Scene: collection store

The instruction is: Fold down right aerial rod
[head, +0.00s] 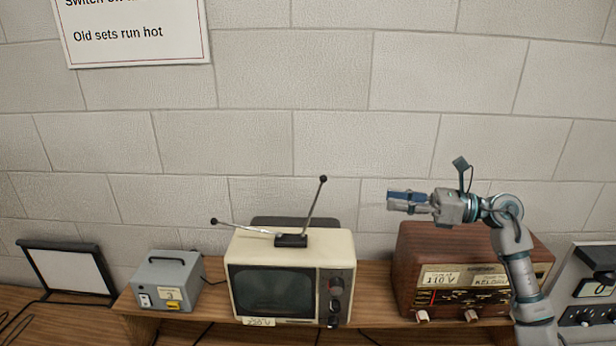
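A cream television (291,250) stands on the wooden shelf, with a black aerial base (291,240) on top. Its right aerial rod (315,205) stands up steeply, leaning a little right, with a black ball tip. Its left aerial rod (245,228) lies low, sloping slightly up to the left. My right gripper (389,202) points left, to the right of the raised rod and clear of it, in front of the wall and above the radio's left end. It holds nothing that I can see; its finger gap is unclear. My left gripper is out of view.
A brown wooden radio (412,257) stands right of the television, below my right arm. A grey box with a handle (166,279) stands to its left. A dark-framed panel (68,268) is at far left, switchgear (588,290) at far right.

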